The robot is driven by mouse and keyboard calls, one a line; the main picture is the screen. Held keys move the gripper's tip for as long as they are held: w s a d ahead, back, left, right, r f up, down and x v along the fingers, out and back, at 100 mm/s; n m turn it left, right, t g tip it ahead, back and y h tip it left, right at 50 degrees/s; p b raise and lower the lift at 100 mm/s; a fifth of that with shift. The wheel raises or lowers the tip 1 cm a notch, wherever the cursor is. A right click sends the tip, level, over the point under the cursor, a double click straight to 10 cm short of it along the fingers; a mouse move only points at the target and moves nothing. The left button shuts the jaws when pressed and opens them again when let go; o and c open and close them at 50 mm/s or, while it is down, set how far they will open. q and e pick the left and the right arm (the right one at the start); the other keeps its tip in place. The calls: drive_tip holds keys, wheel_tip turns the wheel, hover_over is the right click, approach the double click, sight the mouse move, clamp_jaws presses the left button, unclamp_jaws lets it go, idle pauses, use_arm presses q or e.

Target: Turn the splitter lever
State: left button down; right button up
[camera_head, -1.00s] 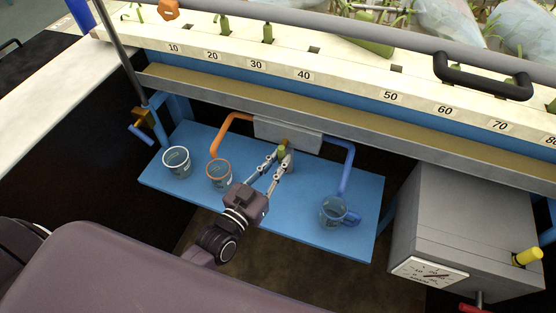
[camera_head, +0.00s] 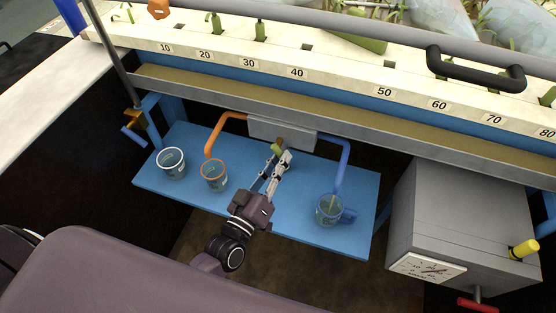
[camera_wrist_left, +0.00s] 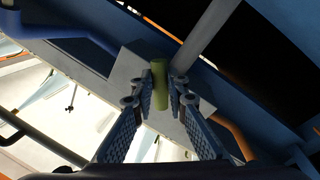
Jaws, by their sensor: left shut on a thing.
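The splitter is a grey box (camera_head: 283,133) under the flume, with an orange pipe (camera_head: 222,126) on its left and a blue pipe (camera_head: 342,165) on its right. Its lever, with a green-yellow grip (camera_head: 276,149), sticks out at the front of the box. My left gripper (camera_head: 278,161) is shut on the lever, its fingers on either side of the grip. In the left wrist view the lever (camera_wrist_left: 159,80) stands between the fingertips (camera_wrist_left: 157,92); the contact is partly hidden. My right gripper is not in view.
A blue shelf (camera_head: 285,220) lies below the splitter. It holds a white-rimmed cup (camera_head: 172,165), an orange-rimmed cup (camera_head: 214,176) and a blue-handled jug (camera_head: 329,210). A grey cabinet (camera_head: 450,215) with a dial stands right. The flume's numbered edge (camera_head: 340,80) runs above.

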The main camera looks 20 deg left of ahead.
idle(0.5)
use_arm(q)
drive_tip(key=c, duration=1.9)
unclamp_jaws()
drive_tip(key=v, duration=1.2)
drive_tip(key=shift+f, duration=0.1)
